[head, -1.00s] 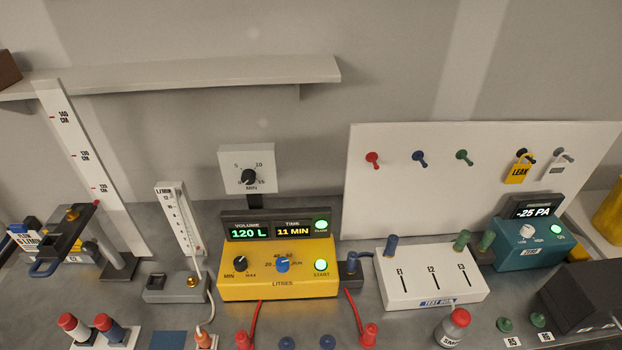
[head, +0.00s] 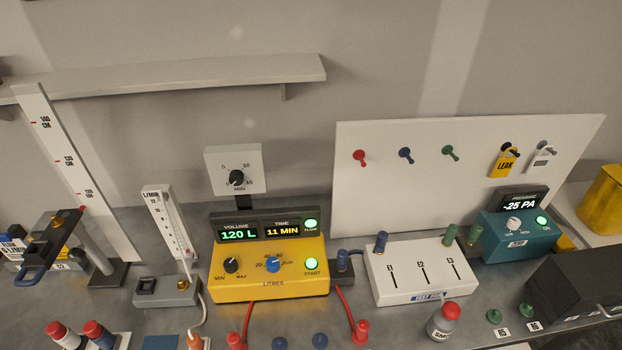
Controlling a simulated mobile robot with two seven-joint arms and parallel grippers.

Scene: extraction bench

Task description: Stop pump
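The yellow pump (head: 268,291) stands mid-bench. Its display (head: 265,231) reads volume 120 L and time 11 MIN. A green lamp marked FLOW is lit beside the readout. The green START button (head: 312,265) is lit at the right of its front panel. A black MIN/MAX knob (head: 232,265) and a blue knob (head: 272,265) sit left of the button. Red tubes run from the pump's front, and a dark connector is at its right side. Neither of my grippers is in view.
A dial timer (head: 234,171) stands behind the pump. A flowmeter (head: 169,222) is on the left, a white test box (head: 420,272) on the right. A teal pressure unit (head: 517,235) reads -25 PA. Bottles (head: 445,321) and small stoppers line the front.

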